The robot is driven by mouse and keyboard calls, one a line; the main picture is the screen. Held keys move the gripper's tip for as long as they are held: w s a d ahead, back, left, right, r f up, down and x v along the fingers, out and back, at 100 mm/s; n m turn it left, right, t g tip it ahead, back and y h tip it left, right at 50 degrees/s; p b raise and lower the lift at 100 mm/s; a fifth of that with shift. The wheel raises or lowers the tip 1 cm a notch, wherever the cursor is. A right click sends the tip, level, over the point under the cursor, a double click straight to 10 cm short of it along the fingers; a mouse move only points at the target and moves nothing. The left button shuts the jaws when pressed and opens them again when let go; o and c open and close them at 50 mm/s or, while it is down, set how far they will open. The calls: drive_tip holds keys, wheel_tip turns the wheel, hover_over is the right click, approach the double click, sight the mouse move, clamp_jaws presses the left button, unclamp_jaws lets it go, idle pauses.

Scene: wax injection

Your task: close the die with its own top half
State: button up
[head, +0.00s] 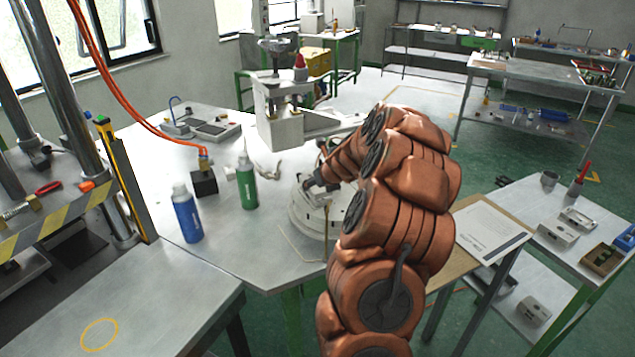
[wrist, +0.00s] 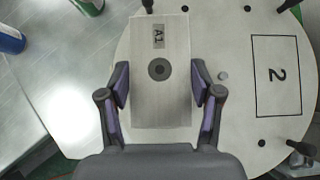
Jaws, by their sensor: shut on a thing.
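A pale metal die block (wrist: 160,105) marked A1, with a dark round hole in its face, lies between the fingers of my gripper (wrist: 160,78) in the wrist view. The gripper is shut on its two long sides. The block is over the round white turntable (wrist: 222,120), and whether it touches anything below cannot be told. Another die half under it is not visible. In the head view my arm hides most of the gripper and the block, with the turntable (head: 301,222) partly showing behind.
The turntable has a marked station 2 (wrist: 282,76) and several dark pegs. A blue bottle (head: 187,214) and a green bottle (head: 246,182) stand left of it. Metal blocks (head: 557,235) lie on the right table. A press (head: 280,110) stands behind.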

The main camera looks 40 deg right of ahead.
drive_tip(key=shift+f, duration=0.4)
drive_tip(key=o, duration=1.5)
drive_tip(key=v, duration=1.2)
drive_tip(key=shift+w+a, duration=0.1)
